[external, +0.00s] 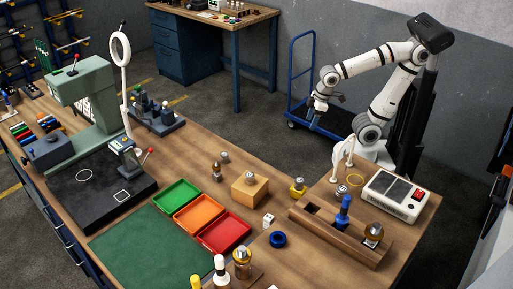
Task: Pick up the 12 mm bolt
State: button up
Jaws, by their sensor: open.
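My gripper (313,113) hangs at the end of my white arm, above the far side of the bench and away from the objects on it. It is open and looks empty. Several small bolt-like metal pieces stand near the middle of the bench: one upright piece (216,172), another behind it (224,157), and one on a wooden block (250,178). A further metal piece sits in a yellow holder (298,190). I cannot tell which of them is the 12 mm bolt; they are too small to read.
Green (176,196), orange (199,215) and red (224,233) trays lie left of the block. A wooden rack (325,232) with a blue-handled tool and a white device (396,196) stand at right. A tall press (92,105) and ring lamp (121,47) stand left.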

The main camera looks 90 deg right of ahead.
jog(key=w+a+r+n, duration=0.1)
jog(key=w+a, duration=0.1)
jog(key=w, duration=0.7)
jog(key=w+a+r, duration=0.2)
jog(key=w+a, duration=0.1)
jog(key=w, duration=0.6)
jog(key=n+t+y+p, duration=0.1)
jog(key=n, duration=0.1)
send_over(217, 165)
jog(key=s, duration=0.3)
notch_tip(217, 165, down, 7)
jog(key=p+x, duration=0.1)
jog(key=x, duration=0.3)
jog(key=w+d+p+x, duration=0.1)
jog(key=x, duration=0.2)
jog(key=shift+p, duration=0.3)
jog(key=shift+s, duration=0.1)
